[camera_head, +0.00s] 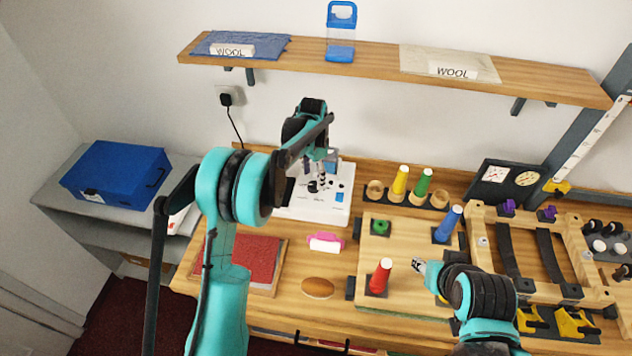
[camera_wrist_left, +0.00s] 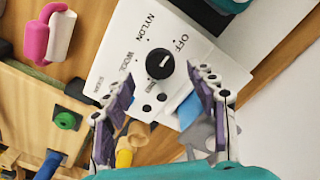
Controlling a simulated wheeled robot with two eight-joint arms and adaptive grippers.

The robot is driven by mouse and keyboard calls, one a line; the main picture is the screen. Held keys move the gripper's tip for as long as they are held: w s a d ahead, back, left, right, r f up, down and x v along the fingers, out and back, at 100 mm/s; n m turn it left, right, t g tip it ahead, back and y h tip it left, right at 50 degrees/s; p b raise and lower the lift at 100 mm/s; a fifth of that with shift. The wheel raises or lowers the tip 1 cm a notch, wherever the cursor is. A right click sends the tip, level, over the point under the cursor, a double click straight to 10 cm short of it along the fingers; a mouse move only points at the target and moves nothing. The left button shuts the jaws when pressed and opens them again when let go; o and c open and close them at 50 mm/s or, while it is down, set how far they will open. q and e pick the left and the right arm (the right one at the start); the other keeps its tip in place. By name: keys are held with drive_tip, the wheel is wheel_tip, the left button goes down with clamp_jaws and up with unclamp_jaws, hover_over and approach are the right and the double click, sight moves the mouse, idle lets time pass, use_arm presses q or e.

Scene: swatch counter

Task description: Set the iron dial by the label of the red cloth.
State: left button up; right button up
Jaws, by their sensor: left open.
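The iron dial (camera_wrist_left: 160,64) is a round black knob with a white mark on a white panel (camera_wrist_left: 125,45). The mark seems to point toward OFF. NYLON and WOOL are printed around it; other words are too small to read. My left gripper (camera_wrist_left: 166,84) is open, its fingertips on either side of the dial, apart from it as far as I can tell. In the head view my left gripper (camera_head: 318,168) is over the white panel (camera_head: 340,200). The red cloth (camera_head: 247,259) lies on a board at left; no label on it is readable. My right gripper (camera_head: 418,266) is beside the pegboard.
The shelf holds a blue cloth (camera_head: 240,44) and a cream cloth (camera_head: 440,62), both labelled WOOL. A pink-and-white item (camera_head: 326,243) lies before the panel. Coloured spools, including a red one (camera_head: 380,277), stand on the pegboard. A blue box (camera_head: 115,177) is at left.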

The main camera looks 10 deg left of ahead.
sight(313, 184)
use_arm(q)
wheel_tip(313, 184, down, 3)
drive_tip(key=shift+w+r, duration=0.1)
drive_tip(key=shift+r, duration=0.1)
drive_tip(key=shift+f, duration=0.45)
drive_tip(key=c, duration=1.2)
